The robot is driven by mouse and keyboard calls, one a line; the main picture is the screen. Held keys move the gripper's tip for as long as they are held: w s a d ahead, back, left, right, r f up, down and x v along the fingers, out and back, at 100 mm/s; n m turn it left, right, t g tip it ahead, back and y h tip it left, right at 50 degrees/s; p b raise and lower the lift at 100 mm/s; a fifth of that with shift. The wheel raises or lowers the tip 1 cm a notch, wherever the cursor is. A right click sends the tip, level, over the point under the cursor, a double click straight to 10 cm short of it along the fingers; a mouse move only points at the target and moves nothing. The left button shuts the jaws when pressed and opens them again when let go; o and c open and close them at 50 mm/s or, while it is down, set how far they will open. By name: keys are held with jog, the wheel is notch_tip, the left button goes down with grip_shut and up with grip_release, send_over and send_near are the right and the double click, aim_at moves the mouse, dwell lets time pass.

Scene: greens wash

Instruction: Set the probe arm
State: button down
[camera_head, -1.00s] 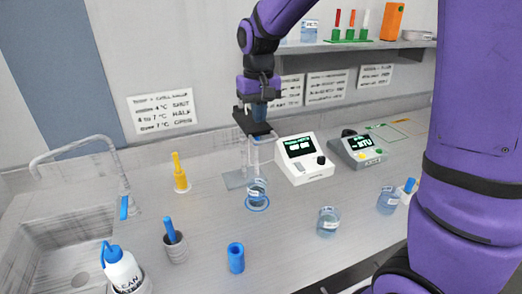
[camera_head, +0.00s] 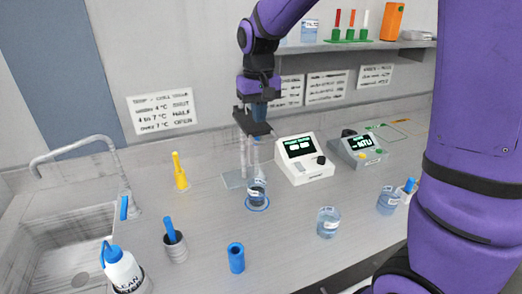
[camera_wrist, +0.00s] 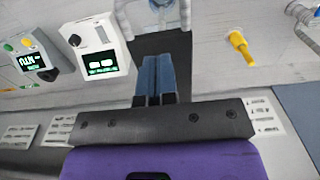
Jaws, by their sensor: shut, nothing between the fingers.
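A slim upright stand with pale posts (camera_head: 242,157) rises from a flat grey plate on the counter. I cannot make out clearly which part of it is the probe arm. A beaker of liquid (camera_head: 257,192) stands on a blue ring just in front of it. My gripper (camera_head: 255,147) points down at the stand, above and behind the beaker. In the wrist view, its blue-grey fingers (camera_wrist: 157,62) are together with nothing between them, in front of a dark plate. Contact with the stand cannot be told.
A white meter (camera_head: 304,160) and a grey NTU meter (camera_head: 358,149) stand to the right. A yellow holder (camera_head: 180,172), a blue tube (camera_head: 236,258) and a wash bottle (camera_head: 121,267) stand left and front. Another beaker (camera_head: 328,222) is front right. The sink (camera_head: 75,245) is left.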

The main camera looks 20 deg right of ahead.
aim_at(259, 129)
notch_tip(259, 129, down, 12)
jog(key=shift+r, duration=0.25)
dwell(5.1)
jog(key=shift+r, duration=4)
